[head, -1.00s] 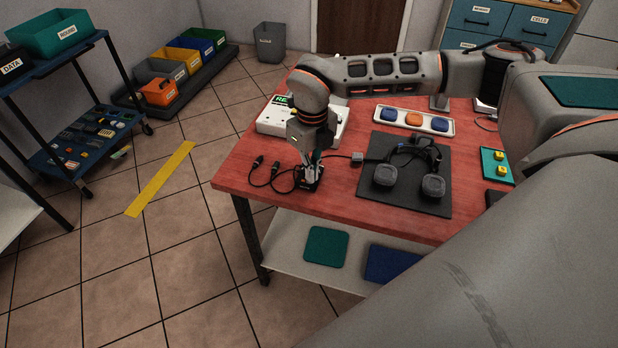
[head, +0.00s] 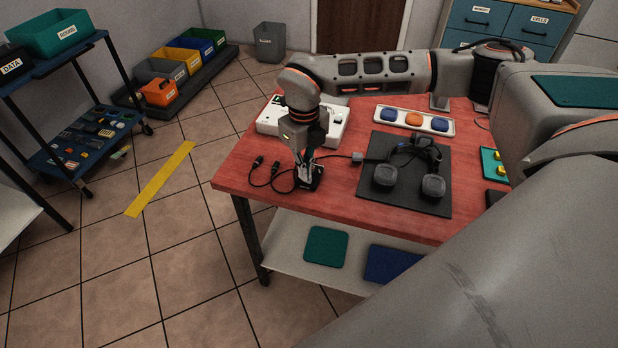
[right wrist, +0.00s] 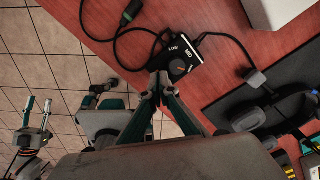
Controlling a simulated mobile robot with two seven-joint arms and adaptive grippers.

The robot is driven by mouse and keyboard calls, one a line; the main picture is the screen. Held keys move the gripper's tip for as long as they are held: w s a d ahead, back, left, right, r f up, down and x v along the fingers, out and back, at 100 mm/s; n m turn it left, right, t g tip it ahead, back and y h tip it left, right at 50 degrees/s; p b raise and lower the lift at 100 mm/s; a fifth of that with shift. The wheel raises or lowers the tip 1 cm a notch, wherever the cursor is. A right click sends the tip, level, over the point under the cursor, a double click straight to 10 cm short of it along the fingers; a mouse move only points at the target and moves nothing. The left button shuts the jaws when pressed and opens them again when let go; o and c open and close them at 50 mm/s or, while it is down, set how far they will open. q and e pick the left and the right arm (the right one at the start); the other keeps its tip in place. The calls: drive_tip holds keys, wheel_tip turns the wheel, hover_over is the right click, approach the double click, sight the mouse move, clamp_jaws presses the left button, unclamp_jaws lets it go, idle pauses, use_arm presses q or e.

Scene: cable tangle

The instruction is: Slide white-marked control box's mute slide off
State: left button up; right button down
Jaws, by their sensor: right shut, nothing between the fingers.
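The black control box (head: 313,181) with white marks lies near the front left of the red table. In the right wrist view the control box (right wrist: 180,53) shows white lettering, part of it reading "LOW", and a dark round part; its mute slide is not clearly made out. My right gripper (head: 303,180) points down at the box. In the right wrist view its shut, empty fingertips (right wrist: 160,80) are at or just above the box's edge; contact cannot be told. My left gripper (right wrist: 36,106) hangs over the floor in the right wrist view, its fingers apart.
Black cables with plugs (head: 258,161) loop left of the box. A grey cable block (head: 357,158) lies right of it, beside a headset (head: 384,174) on a dark mat (head: 415,205). A white case (head: 268,124) stands behind. The table's front edge is close.

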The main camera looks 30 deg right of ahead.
drive_tip(key=shift+w+a, duration=0.35)
drive_tip(key=shift+w, duration=0.05)
idle(0.4)
drive_tip(key=shift+r, duration=0.15)
drive_tip(key=shift+s+d+r+p, duration=0.1)
drive_tip(key=shift+r+p, duration=1.1)
drive_tip(key=shift+r, duration=0.05)
wheel_tip(320, 180, up, 3)
drive_tip(key=p, duration=0.2)
drive_tip(key=shift+s+r+p, duration=0.1)
drive_tip(key=shift+r+p, duration=0.05)
drive_tip(key=shift+p, duration=0.2)
